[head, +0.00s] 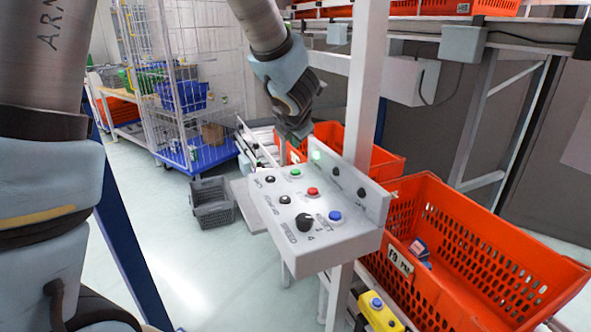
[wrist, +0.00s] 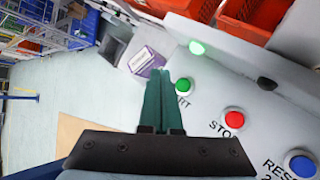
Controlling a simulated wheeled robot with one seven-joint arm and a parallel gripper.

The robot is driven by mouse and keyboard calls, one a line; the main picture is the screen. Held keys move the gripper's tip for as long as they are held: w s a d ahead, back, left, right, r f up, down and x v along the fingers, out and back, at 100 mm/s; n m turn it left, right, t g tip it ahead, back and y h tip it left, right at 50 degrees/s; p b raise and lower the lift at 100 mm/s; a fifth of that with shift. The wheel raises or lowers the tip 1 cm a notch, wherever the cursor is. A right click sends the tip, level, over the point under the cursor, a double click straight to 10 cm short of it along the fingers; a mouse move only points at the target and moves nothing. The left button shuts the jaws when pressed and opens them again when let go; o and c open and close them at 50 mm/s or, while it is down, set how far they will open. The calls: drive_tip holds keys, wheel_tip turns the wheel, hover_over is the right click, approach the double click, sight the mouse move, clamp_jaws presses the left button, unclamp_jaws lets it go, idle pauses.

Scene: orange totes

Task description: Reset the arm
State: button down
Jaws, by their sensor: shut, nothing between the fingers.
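My gripper (head: 297,130) hangs above the far edge of a white control box in the head view, with my arm reaching in from the top. In the wrist view its two green fingers (wrist: 164,90) are together with nothing between them. The control box (head: 335,247) carries a green button (head: 295,172), a red button (head: 312,191), a blue button (head: 335,215) and a black knob (head: 304,222). In the wrist view the green button (wrist: 184,84) is just right of the fingertips. Whether the fingers touch the box is unclear. A green light (head: 316,155) glows on its upright panel.
An orange tote (head: 480,240) with a small item inside stands right of the box, and another orange tote (head: 385,163) is behind it. A white post (head: 366,85) rises beside the box. A grey crate (head: 211,203) sits on the floor at left, near a wire cage trolley (head: 190,80).

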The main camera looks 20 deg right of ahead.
idle(0.4)
drive_tip(key=a+n, duration=0.3)
drive_tip(key=w+a+f+n+y, duration=0.1)
drive_tip(key=a+n, duration=0.2)
drive_tip(key=w+a+n+y, duration=0.1)
drive_tip(key=a+n, duration=0.1)
drive_tip(key=a, duration=0.2)
drive_tip(key=shift+w+f+n+g, duration=0.1)
drive_tip(key=shift+f+n+g, duration=0.05)
drive_tip(key=shift+n+g, duration=0.2)
drive_tip(key=s+a+f+n+g+y, duration=0.2)
drive_tip(key=a+f+n+g+y, duration=0.1)
drive_tip(key=a+n, duration=1.25)
drive_tip(key=s+a+f+n+g, duration=0.1)
drive_tip(key=s+a+n, duration=0.4)
drive_tip(key=n, duration=0.7)
drive_tip(key=s+a+f+n+g+h, duration=0.1)
drive_tip(key=s+a+n, duration=0.4)
drive_tip(key=n, duration=0.7)
drive_tip(key=shift+a+n+g, duration=0.2)
drive_tip(key=shift+n+g, duration=0.2)
drive_tip(key=shift+g, duration=0.15)
drive_tip(key=shift+s+d, duration=0.1)
